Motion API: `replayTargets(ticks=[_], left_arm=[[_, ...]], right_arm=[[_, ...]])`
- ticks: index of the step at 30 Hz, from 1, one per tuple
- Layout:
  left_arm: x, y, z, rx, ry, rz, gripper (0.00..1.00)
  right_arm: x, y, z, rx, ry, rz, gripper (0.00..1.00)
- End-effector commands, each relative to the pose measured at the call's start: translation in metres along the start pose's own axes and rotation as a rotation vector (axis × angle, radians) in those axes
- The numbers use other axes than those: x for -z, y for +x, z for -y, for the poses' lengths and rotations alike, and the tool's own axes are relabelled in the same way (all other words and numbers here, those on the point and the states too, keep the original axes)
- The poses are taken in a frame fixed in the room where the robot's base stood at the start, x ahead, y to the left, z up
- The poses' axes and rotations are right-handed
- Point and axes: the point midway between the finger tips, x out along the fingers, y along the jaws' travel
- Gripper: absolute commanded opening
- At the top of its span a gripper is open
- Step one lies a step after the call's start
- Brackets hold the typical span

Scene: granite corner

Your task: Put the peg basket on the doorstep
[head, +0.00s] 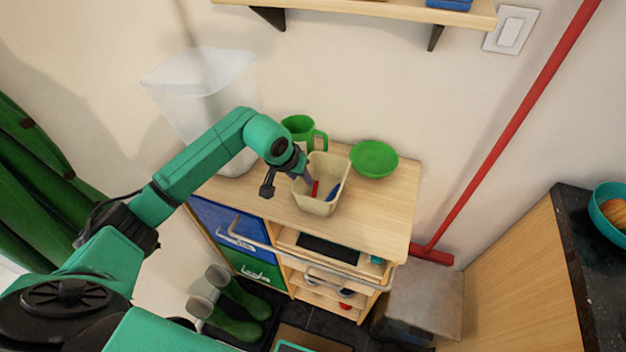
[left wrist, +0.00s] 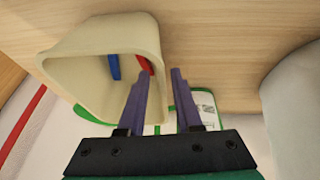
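The peg basket (head: 322,203) is a cream, open-topped tub with red and blue pegs inside. It stands on the wooden cabinet top (head: 385,215). My left gripper (head: 306,174) is at its left side by the rim. In the left wrist view my left gripper (left wrist: 158,98) has its two purple fingers apart. One finger overlaps the mouth of the basket (left wrist: 90,65) and the other is outside, with the basket's wall seemingly between them. Contact cannot be told. My right gripper is not in view. I cannot make out a doorstep for certain.
A tall translucent bin (head: 200,90) is at the left. The cabinet top's front right is clear.

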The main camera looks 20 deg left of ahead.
Motion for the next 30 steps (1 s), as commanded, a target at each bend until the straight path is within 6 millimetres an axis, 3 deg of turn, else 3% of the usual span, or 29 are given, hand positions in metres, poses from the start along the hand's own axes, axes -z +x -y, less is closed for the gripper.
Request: replayTargets(ticks=[9, 12, 14, 17, 20, 23, 25, 27, 30], left_arm=[[-0.001, -0.083, 0.001, 0.006, 0.004, -0.005, 0.33], [-0.001, -0.098, 0.001, 0.005, 0.003, -0.002, 0.33], [0.000, -0.105, -0.002, -0.002, 0.000, -0.002, 0.39], [0.002, -0.120, -0.033, -0.119, -0.052, -0.010, 0.39], [0.006, -0.148, -0.084, -0.313, -0.164, -0.005, 0.39], [0.013, -0.156, -0.059, -0.205, -0.110, -0.011, 0.39], [0.016, -0.155, -0.025, -0.076, -0.042, -0.011, 0.39], [0.015, -0.150, -0.007, -0.009, -0.007, -0.007, 0.39], [0.011, -0.127, -0.002, 0.006, 0.003, -0.003, 0.39]], right_arm=[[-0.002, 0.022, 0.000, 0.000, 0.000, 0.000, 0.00], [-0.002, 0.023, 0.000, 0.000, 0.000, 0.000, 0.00], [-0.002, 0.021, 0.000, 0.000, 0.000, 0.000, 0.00], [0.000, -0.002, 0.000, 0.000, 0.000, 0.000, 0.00], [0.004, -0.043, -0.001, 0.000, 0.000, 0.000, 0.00], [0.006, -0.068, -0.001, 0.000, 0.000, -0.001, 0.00], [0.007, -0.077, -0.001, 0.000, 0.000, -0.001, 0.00], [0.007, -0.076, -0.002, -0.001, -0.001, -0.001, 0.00], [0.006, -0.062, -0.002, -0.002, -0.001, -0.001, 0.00]])
